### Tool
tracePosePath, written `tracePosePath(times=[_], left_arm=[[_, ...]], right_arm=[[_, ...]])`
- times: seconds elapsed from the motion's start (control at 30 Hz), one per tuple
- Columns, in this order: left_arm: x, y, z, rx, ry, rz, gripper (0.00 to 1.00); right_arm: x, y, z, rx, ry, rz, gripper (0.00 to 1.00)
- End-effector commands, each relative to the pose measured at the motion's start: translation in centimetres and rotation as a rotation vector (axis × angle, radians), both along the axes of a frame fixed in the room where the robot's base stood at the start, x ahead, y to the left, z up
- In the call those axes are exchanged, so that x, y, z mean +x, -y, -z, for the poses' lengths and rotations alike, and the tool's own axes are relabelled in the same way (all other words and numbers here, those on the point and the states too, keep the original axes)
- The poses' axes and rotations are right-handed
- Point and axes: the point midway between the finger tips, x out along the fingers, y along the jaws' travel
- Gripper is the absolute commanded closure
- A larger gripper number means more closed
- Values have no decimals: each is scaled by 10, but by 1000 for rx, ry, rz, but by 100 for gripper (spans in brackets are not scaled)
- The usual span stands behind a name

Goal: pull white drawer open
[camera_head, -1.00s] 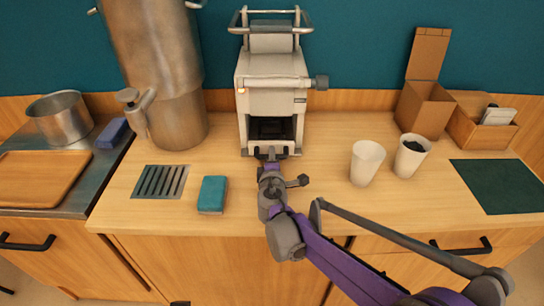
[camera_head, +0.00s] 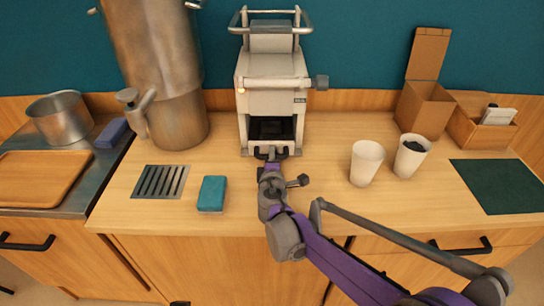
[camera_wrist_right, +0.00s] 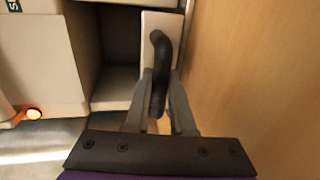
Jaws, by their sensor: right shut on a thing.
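The white machine (camera_head: 271,75) stands at the back middle of the counter, with a dark opening low in its front. The white drawer (camera_wrist_right: 161,20) is at its base, below that opening, and has a dark curved handle (camera_wrist_right: 158,65). My right gripper (camera_head: 271,160) is at the drawer front. In the wrist view my right gripper (camera_wrist_right: 161,82) has its two fingers on either side of the handle, shut on it. Part of the drawer front is hidden behind the handle and fingers. I cannot tell how far out the drawer is. My left gripper is not in view.
A blue-green sponge (camera_head: 212,193) and a slotted drain (camera_head: 160,181) are left of my right arm. A white cup (camera_head: 366,163) and a cup with dark contents (camera_head: 411,155) stand to the right. A large metal urn (camera_head: 160,70) stands behind left. The counter's front middle has room.

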Motion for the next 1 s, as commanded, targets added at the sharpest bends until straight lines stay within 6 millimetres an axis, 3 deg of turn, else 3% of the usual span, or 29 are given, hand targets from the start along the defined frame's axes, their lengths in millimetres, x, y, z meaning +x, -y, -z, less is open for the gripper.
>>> tracePosePath(times=[0.37, 0.57, 0.77, 1.0], left_arm=[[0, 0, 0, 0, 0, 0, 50], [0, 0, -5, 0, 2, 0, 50], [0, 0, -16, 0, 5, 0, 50], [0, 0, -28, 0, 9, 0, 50]], right_arm=[[-1, 0, 0, 0, 0, 0, 100], [-19, 0, -1, 0, 0, -1, 100], [-67, 0, -2, 1, 1, -3, 100], [-138, -1, -2, 1, 1, -4, 100]])
